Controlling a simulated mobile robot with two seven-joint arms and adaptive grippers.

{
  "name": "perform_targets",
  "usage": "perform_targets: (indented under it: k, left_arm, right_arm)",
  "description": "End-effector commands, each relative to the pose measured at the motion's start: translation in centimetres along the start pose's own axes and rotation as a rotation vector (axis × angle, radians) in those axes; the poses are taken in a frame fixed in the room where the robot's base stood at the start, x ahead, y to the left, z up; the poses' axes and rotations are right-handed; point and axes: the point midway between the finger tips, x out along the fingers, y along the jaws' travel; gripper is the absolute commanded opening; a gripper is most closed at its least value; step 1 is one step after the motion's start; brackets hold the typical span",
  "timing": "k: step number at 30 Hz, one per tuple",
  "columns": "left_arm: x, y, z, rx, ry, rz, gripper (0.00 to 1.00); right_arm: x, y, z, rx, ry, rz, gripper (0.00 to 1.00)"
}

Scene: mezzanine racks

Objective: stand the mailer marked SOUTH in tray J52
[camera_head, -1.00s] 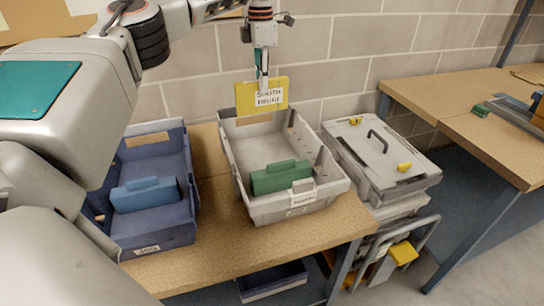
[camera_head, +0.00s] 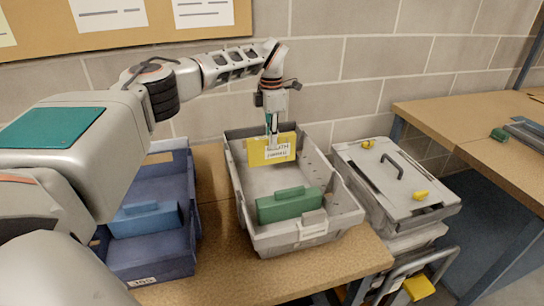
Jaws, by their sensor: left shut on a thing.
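The yellow mailer (camera_head: 272,153) has a white label reading SOUTH, with a smaller line below it. My left gripper (camera_head: 271,134) is shut on its top edge and holds it upright. The mailer hangs at the back part of the grey tray (camera_head: 254,222). I cannot tell whether it touches the tray floor. A green mailer (camera_head: 289,207) stands near the front of that tray. The tray's front label is too small to read. My right gripper is not in view.
A blue tray (camera_head: 155,266) holding a blue mailer (camera_head: 146,220) stands left, partly hidden by my arm; its label is unclear. A grey lidded case (camera_head: 395,187) stands right of the table. The grey tray's middle floor is free.

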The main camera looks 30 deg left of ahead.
Motion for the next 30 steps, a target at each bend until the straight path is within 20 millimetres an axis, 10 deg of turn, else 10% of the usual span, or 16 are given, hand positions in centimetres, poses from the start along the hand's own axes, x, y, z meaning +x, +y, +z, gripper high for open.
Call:
perform_targets:
  k: [17,29,30]
  left_arm:
    - [6.1,0.0,0.0,0.002,0.0,-0.001,0.0]
    - [6.5,0.0,0.1,0.001,-0.001,0.001,0.0]
    - [6.5,0.0,0.1,0.001,-0.001,0.001,0.25]
  right_arm:
    - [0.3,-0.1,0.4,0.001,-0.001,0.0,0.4]
    - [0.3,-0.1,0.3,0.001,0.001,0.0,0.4]
    - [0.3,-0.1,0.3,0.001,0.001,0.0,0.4]
